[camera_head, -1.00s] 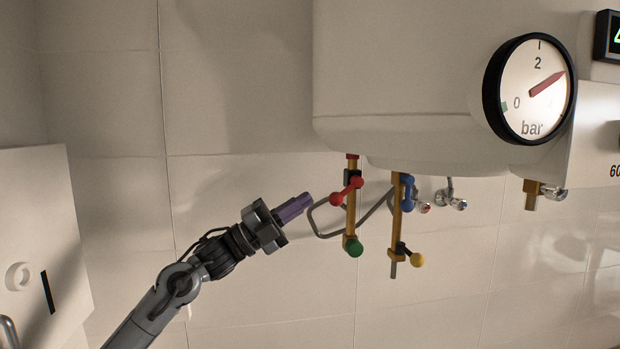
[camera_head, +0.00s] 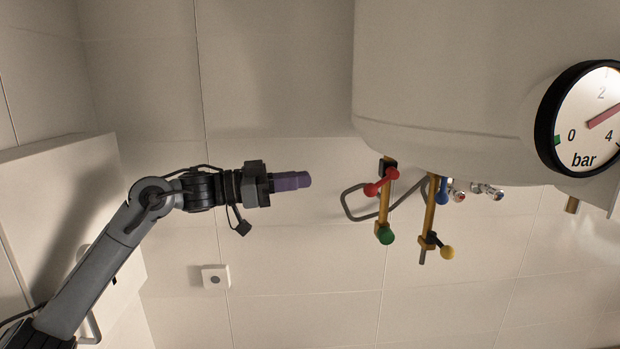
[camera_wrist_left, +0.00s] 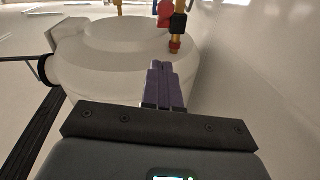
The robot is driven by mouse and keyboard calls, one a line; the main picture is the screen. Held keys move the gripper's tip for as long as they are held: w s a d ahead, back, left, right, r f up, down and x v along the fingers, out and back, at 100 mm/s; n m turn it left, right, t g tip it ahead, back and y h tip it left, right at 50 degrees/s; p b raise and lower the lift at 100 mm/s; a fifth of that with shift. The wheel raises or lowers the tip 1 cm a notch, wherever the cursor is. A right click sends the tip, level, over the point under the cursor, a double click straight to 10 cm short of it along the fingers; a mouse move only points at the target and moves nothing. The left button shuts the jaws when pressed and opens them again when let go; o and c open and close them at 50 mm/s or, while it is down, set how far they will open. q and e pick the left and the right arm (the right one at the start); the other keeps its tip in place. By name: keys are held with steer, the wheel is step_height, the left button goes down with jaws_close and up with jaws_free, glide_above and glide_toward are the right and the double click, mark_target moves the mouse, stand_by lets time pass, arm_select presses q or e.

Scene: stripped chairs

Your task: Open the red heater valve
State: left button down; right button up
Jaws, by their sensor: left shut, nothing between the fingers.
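The red heater valve (camera_head: 381,182) is a red two-knobbed handle on a brass pipe under the white heater (camera_head: 440,90). Its handle slants, with the right knob higher than the left. In the left wrist view a red part (camera_wrist_left: 179,6) shows at the top on the pipe. My left gripper (camera_head: 309,180), with purple fingers, is shut and empty. It points right, level with the valve in the head view and apart from it to the left. Its fingers also show closed together in the left wrist view (camera_wrist_left: 161,65). My right gripper is not in view.
A green knob (camera_head: 386,236) sits lower on the same pipe. A blue handle (camera_head: 441,190) and a yellow knob (camera_head: 447,252) are on the pipe to the right. A bent grey tube (camera_head: 350,205) lies near the valve. A pressure gauge (camera_head: 580,135) is at the right.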

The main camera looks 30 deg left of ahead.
arm_select(q)
steer(key=p, duration=0.5)
glide_toward(377, 183)
step_height(377, 183, up, 4)
steer(key=d, duration=0.1)
steer(key=w+d+f, duration=0.1)
steer(key=w+d+f+p, duration=0.1)
steer(key=f, duration=0.1)
steer(key=shift+w+f, duration=0.35)
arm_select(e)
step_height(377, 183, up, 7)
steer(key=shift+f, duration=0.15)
